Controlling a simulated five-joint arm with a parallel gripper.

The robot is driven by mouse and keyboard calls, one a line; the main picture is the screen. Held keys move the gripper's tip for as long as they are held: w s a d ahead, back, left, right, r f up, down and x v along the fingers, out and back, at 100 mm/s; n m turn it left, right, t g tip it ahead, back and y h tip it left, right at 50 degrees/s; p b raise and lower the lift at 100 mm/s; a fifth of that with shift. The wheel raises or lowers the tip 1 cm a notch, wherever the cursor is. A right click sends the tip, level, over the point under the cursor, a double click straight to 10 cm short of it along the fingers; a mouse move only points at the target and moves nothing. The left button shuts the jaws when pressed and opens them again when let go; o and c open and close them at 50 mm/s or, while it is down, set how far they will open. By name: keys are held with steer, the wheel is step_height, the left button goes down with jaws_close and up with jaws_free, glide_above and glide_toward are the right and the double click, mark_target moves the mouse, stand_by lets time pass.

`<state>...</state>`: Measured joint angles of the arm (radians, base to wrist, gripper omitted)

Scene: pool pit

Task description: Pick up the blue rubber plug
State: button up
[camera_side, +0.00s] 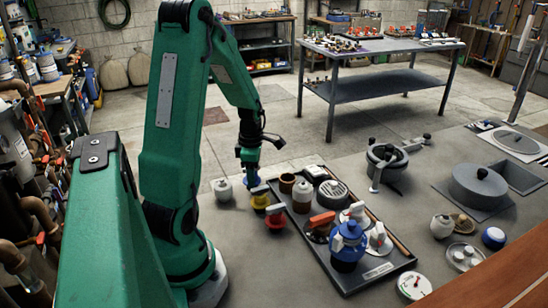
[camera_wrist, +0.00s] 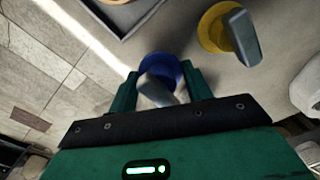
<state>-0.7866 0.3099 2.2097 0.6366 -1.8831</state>
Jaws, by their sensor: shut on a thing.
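The blue rubber plug (camera_wrist: 172,66) has a round blue base and a grey handle. In the wrist view it is between the two fingers of my gripper (camera_wrist: 162,84), which is shut on it. In the side view my gripper (camera_side: 250,166) points down at the left of the black tray, and a small part of the blue shows below it. My fingers hide most of the plug there. I cannot tell whether it is clear of the floor. A yellow plug (camera_wrist: 214,28) with a grey handle stands close by, apart from my gripper; it also shows in the side view (camera_side: 260,201).
The black tray (camera_side: 345,279) holds jars, valves and a blue-and-white pump part (camera_side: 348,240). A large grey lid (camera_side: 480,187) lies far right.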

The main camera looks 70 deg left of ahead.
step_height(320, 180, up, 9)
steer(key=shift+f, duration=0.2)
stand_by(0.3)
stand_by(0.4)
steer(key=w+d, duration=0.3)
steer(key=w, duration=0.7)
steer(key=shift+w+d, duration=0.15)
steer(key=shift+d, duration=0.05)
steer(key=shift+f, duration=0.25)
steer(key=shift+f, duration=1.7)
steer(key=shift+f, duration=0.4)
stand_by(0.3)
steer(key=shift+f, duration=0.7)
